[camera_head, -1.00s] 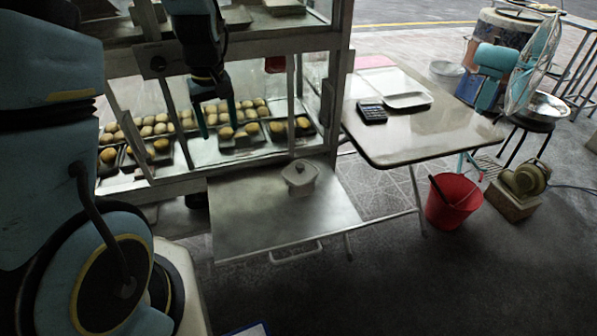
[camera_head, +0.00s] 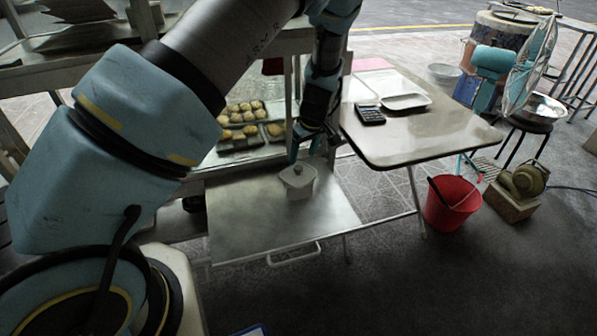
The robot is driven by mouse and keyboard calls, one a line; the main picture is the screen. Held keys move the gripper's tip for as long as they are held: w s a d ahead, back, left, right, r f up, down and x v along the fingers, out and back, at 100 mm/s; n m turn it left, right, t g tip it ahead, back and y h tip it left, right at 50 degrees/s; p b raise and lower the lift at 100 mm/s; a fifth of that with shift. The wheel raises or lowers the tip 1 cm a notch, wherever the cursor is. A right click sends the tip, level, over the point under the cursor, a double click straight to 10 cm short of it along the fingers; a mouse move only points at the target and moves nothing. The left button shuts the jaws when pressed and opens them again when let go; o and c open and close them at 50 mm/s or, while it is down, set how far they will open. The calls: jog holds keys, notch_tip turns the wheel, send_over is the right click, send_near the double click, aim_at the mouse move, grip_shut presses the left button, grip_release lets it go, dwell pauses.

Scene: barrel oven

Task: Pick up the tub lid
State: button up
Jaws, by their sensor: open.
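A small pale tub (camera_head: 299,188) stands upright on the low metal shelf in front of the display cabinet. Its tub lid (camera_head: 297,174), pale with a small knob on top, sits on the tub. My gripper (camera_head: 313,150) is open and empty, pointing down. In the picture it is just above and slightly right of the lid, apart from it. How far it is from the lid in depth I cannot tell.
The low metal shelf (camera_head: 240,225) is otherwise bare. The cabinet with trays of buns (camera_head: 243,118) stands behind it. A table (camera_head: 430,137) with a calculator (camera_head: 370,115) and a white tray (camera_head: 406,102) is to the right. A red bucket (camera_head: 452,204) stands on the floor.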

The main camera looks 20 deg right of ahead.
aim_at(298, 167)
jog(key=shift+p+x, duration=1.15)
jog(key=shift+x, duration=1.75)
jog(key=shift+a, duration=0.1)
grip_shut()
